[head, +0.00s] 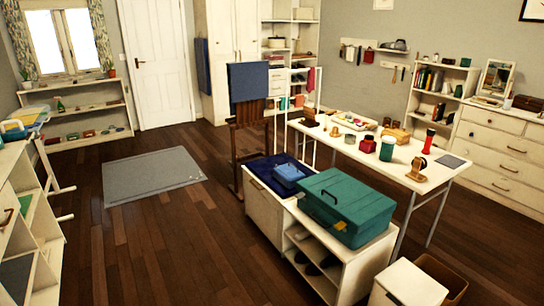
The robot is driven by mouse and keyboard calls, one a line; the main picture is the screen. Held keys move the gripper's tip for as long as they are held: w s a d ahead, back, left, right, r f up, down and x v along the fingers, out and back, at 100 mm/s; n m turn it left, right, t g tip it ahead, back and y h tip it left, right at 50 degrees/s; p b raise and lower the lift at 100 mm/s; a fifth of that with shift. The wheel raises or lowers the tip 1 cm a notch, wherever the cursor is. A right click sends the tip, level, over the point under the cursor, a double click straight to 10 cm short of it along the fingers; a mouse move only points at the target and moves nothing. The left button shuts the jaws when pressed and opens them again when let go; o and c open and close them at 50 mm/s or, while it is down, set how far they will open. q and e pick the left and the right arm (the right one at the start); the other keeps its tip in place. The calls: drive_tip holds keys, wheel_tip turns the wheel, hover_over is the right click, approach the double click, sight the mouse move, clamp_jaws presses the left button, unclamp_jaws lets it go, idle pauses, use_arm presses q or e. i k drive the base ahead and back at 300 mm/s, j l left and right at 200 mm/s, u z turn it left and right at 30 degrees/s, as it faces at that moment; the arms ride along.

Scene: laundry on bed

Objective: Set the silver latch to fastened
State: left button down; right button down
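No silver latch can be made out at this size. A teal case (345,200) with a dark handle on its lid sits on a low white cabinet (262,205); its lid looks closed. A small yellowish patch (340,225) shows on its near side, and I cannot tell whether it is a latch. A smaller blue case (288,174) lies on a dark blue cloth (262,172) beside the teal case. Any latch on it is too small to see. Neither of my grippers is in view.
A long white table (405,168) with jars, a tray and tools stands behind the cabinet. A white box (410,284) and a cardboard box (440,272) stand at the front right. Shelving (22,220) lines the left. The wooden floor (165,245) is open around a grey mat (150,175).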

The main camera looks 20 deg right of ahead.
sight(300, 195)
drive_tip(key=i+z, duration=0.25)
drive_tip(key=z, duration=0.2)
drive_tip(key=i+z, duration=0.25)
drive_tip(key=z, duration=0.15)
drive_tip(key=i+j+z, duration=0.1)
drive_tip(key=i+z, duration=0.15)
drive_tip(key=z, duration=0.2)
drive_tip(key=i+j+z, duration=0.2)
drive_tip(key=z, duration=0.25)
drive_tip(key=i+l, duration=0.1)
drive_tip(key=i, duration=0.15)
drive_tip(key=u, duration=0.05)
